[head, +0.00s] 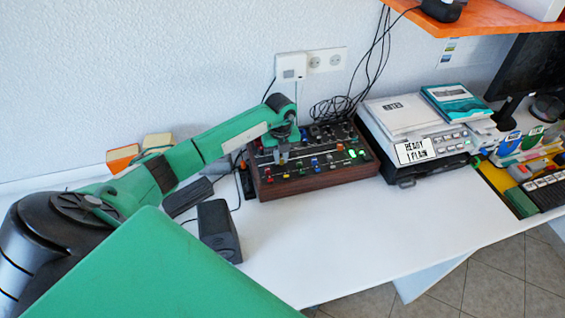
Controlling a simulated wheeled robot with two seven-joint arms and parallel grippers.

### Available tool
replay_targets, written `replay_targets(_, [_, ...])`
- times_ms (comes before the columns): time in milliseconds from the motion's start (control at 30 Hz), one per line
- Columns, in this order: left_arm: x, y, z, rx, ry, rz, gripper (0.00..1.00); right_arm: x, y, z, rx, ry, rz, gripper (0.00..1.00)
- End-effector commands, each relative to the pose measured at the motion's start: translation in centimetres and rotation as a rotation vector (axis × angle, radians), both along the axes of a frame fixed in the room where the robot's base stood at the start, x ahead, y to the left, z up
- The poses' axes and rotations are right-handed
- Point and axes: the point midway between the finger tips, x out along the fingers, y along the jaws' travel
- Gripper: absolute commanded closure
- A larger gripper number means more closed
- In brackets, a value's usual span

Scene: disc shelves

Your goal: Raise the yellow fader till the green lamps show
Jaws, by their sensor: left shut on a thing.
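A wooden-sided mixing desk (322,183) stands on the white table against the wall, with rows of small coloured knobs and caps on its dark top. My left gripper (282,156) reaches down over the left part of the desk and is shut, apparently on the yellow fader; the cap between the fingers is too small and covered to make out. Small bright green lamps (352,153) glow at the right side of the desk. My right gripper is out of view.
A pale machine with a "READY" display (415,151) stands right of the desk. Cables (340,107) lie behind the desk. An orange shelf (470,18) overhangs at upper right. The table front is clear.

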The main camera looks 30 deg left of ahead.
Motion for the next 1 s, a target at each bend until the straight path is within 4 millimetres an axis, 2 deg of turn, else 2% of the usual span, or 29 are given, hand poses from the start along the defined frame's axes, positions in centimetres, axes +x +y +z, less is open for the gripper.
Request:
replay_targets(167, [0.0, -0.1, 0.0, 0.000, 0.000, 0.000, 1.00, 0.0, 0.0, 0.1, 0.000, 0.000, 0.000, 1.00])
replay_targets(200, [0.0, -0.1, 0.0, 0.000, 0.000, 0.000, 0.78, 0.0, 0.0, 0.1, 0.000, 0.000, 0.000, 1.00])
replay_targets(267, [0.0, -0.1, 0.0, 0.000, 0.000, 0.000, 0.66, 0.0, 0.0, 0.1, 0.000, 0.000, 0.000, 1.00])
replay_targets(300, [0.0, -0.1, 0.0, 0.000, 0.000, 0.000, 0.64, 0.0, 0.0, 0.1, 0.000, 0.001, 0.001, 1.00])
replay_targets(667, [0.0, -0.1, 0.6, 0.000, 0.000, 0.000, 0.64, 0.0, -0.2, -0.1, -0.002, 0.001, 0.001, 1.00])
replay_targets(767, [0.0, 0.0, 2.0, 0.001, -0.003, -0.002, 0.64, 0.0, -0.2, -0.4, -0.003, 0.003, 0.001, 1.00])
replay_targets(1000, [0.1, 0.0, 7.4, 0.003, -0.005, -0.001, 0.64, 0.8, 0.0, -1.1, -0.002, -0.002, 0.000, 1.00])
